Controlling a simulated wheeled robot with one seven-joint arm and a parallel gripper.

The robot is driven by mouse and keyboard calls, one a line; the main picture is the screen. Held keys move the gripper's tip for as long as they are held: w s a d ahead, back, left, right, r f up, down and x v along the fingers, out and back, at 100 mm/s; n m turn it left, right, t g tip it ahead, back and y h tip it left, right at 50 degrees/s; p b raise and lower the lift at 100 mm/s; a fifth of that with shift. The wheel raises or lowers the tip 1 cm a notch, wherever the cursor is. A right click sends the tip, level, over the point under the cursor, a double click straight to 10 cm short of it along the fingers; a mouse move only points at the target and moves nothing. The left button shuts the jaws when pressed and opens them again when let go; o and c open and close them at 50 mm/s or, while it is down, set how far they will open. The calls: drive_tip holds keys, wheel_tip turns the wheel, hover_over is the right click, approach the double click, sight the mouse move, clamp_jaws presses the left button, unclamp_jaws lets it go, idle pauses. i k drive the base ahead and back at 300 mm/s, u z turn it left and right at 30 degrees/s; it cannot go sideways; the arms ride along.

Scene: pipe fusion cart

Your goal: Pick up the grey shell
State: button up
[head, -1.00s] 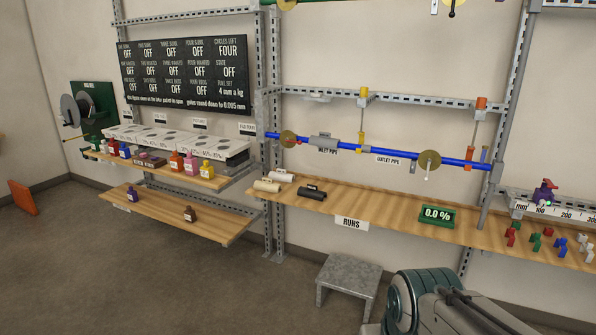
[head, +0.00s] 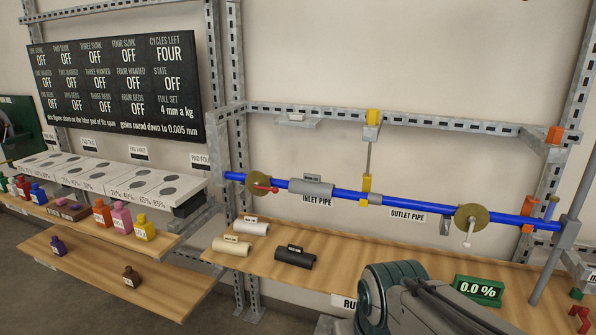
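A grey half-round shell or sleeve (head: 311,187) with a small tag sits on the blue pipe (head: 345,194), left of the yellow clamp. Three more half-round shells lie on the wooden shelf below: a white one (head: 252,228), a cream one (head: 230,247) and a dark grey or black one (head: 294,258). Each bears a small tag; I cannot read them. I cannot tell for sure which is called the grey shell. My arm shows at the bottom right, in front of the shelf, but my gripper is not in view.
Left are small coloured bottles (head: 122,219) on another shelf, and a black status board (head: 117,84). A grey post stands at right.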

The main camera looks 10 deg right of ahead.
sight(311, 185)
drive_tip(key=i, duration=0.6)
drive_tip(key=u, duration=1.2)
drive_tip(key=i, duration=1.65)
drive_tip(key=z, duration=3.2)
